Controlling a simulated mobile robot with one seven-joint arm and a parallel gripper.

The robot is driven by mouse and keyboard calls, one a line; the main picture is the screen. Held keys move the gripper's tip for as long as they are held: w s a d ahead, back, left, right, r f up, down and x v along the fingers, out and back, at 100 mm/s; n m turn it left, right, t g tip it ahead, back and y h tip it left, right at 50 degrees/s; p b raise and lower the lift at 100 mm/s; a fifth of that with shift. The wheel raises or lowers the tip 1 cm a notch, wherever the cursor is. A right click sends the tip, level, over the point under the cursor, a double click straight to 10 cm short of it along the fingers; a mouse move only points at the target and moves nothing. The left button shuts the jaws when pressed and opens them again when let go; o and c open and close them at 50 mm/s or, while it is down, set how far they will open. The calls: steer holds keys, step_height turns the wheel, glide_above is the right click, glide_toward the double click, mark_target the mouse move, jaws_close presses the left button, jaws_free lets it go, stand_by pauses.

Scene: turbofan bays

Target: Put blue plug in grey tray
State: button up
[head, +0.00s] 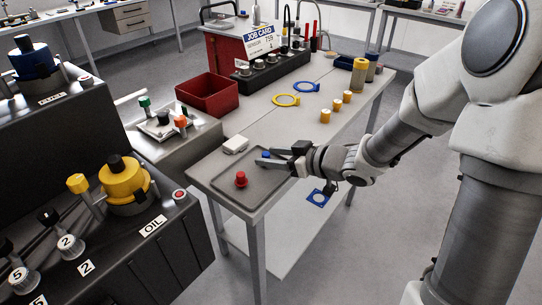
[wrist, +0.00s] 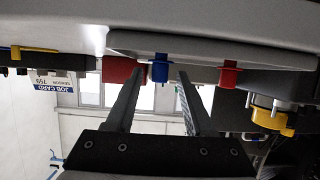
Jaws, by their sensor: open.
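The blue plug (head: 266,154) is at the far part of the grey tray (head: 228,188), by my gripper's fingers. In the wrist view, which looks upside down, the blue plug (wrist: 160,68) appears upright on the tray (wrist: 215,49), in the gap between the fingertips. My gripper (head: 262,159) is open, with a finger on each side of the plug and visible gaps; I see no grip on it. It also shows in the wrist view (wrist: 160,74). A red plug (head: 241,180) stands in the tray nearer the front, and also shows in the wrist view (wrist: 229,73).
A white box (head: 235,145) sits on the bench beside the tray. A red bin (head: 207,94) stands beyond it. Dark engine bays (head: 165,250) are at left.

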steer(key=p+v, duration=0.3)
steer(key=v, duration=0.8)
steer(key=shift+s+d+r, duration=0.2)
